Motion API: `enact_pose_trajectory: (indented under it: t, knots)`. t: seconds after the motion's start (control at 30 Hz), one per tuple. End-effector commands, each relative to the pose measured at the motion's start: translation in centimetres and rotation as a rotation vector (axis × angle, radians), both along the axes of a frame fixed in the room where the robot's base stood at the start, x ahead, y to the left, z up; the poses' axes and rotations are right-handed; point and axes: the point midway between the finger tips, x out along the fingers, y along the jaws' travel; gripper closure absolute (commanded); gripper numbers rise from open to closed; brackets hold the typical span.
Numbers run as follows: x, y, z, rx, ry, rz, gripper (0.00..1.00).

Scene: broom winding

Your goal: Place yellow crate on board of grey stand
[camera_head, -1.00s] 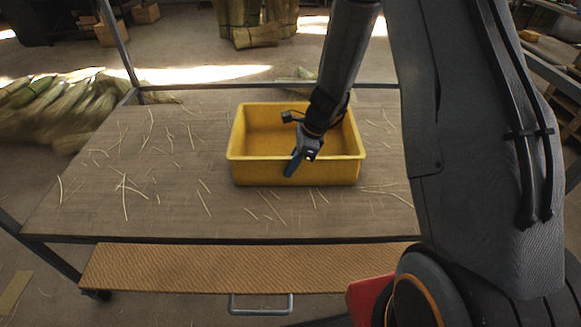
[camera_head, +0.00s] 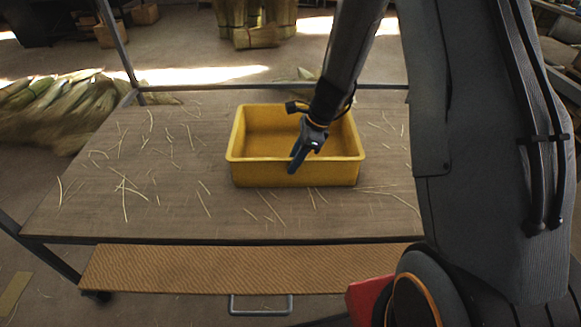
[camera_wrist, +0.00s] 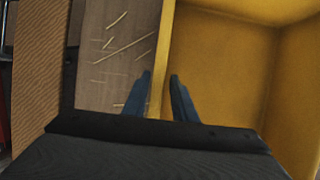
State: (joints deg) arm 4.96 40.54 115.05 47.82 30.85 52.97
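The yellow crate (camera_head: 250,175) is an open, empty-looking box. It sits upright on the brown top board (camera_head: 90,180) of a stand with a dark grey metal frame (camera_head: 120,45). My gripper (camera_head: 294,165) is at the crate's front wall, fingers pointing down. In the wrist view my gripper (camera_wrist: 160,85) has its two fingers apart, with the rim of the crate wall (camera_wrist: 157,70) between them. One finger is on the board side and the other on the inside of the crate (camera_wrist: 215,70). A narrow gap shows, so it looks open around the rim.
A lower tan ribbed shelf (camera_head: 200,268) and a grey handle (camera_head: 261,304) are in front. Bundles of straw or husks (camera_head: 50,105) lie behind at the left.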

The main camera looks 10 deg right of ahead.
Motion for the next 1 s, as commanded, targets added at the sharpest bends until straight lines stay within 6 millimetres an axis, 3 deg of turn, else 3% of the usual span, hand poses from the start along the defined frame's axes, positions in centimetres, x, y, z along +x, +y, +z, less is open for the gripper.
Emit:
enact_pose_trajectory:
  t: [0.1,0.3,0.63,0.77,1.0]
  knots:
    - [-0.1,-1.1,2.6,-0.001,-0.006,-0.001,0.75]
    - [-0.4,-2.5,6.0,-0.001,-0.004,-0.002,0.75]
    - [-1.6,-3.5,8.9,-0.019,-0.019,0.063,0.75]
    - [-5.1,-4.1,10.9,-0.087,-0.080,0.299,0.75]
    - [-15.4,-6.3,14.7,-0.256,-0.206,1.004,0.75]
